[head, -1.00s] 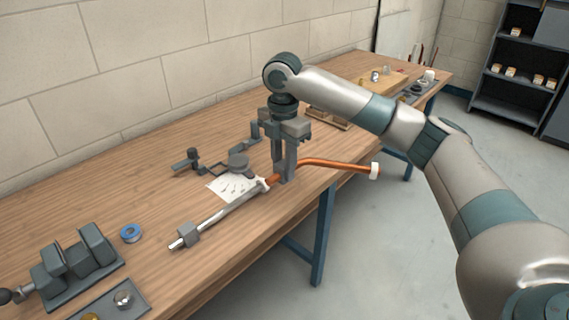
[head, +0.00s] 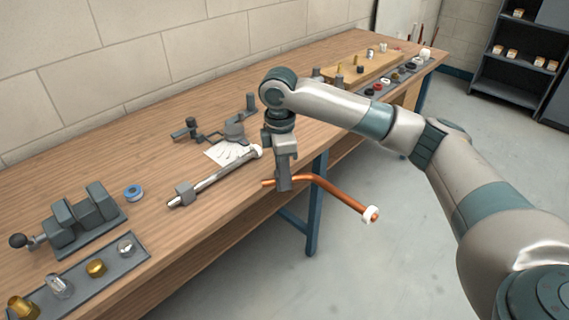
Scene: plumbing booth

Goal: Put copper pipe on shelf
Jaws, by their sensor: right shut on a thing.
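A bent copper pipe (head: 335,192) with a white ring or cap at its right end shows in the head view. My right gripper (head: 284,184) is shut on the pipe near its left end. It holds the pipe at the front edge of the workbench, with the bent right part out over the floor. A dark grey shelf unit (head: 508,68) stands at the far right, with several small boxes on its boards. My left gripper is out of the picture.
The wooden workbench (head: 165,175) carries a silver bar tool (head: 217,178), a paper sheet, a bending tool (head: 235,130), a grey vise (head: 80,220), blue tape (head: 133,192) and a tray of fittings (head: 75,278). Open grey floor (head: 420,210) lies between bench and shelf.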

